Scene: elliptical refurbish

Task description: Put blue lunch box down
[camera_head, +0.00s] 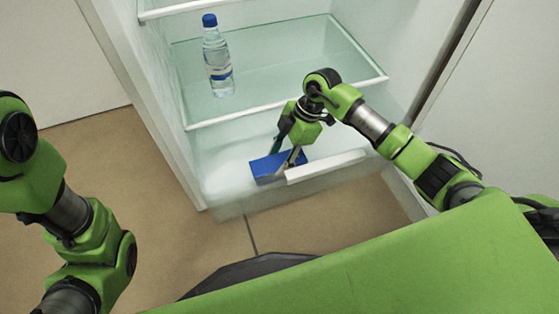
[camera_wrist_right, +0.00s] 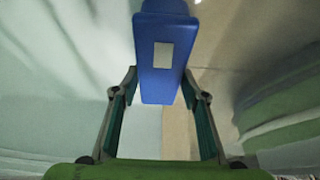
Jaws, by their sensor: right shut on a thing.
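The blue lunch box (camera_head: 267,168) is at the bottom front of the open fridge, just behind the low white front edge. In the right wrist view the lunch box (camera_wrist_right: 163,75) has a pale square label and sits between the two fingers. My right gripper (camera_head: 289,160) points down and is shut on the lunch box. The fingers hide part of it in the head view. I cannot tell whether the box touches the fridge floor. My left arm comes in at the left, but its gripper is out of view.
The fridge's glass shelf (camera_head: 270,70) is above the lunch box, with a water bottle (camera_head: 217,62) standing on its left. A white front rail (camera_head: 325,166) lies right of the box. The fridge side wall (camera_head: 150,90) is at the left. The brown floor (camera_head: 110,160) in front is clear.

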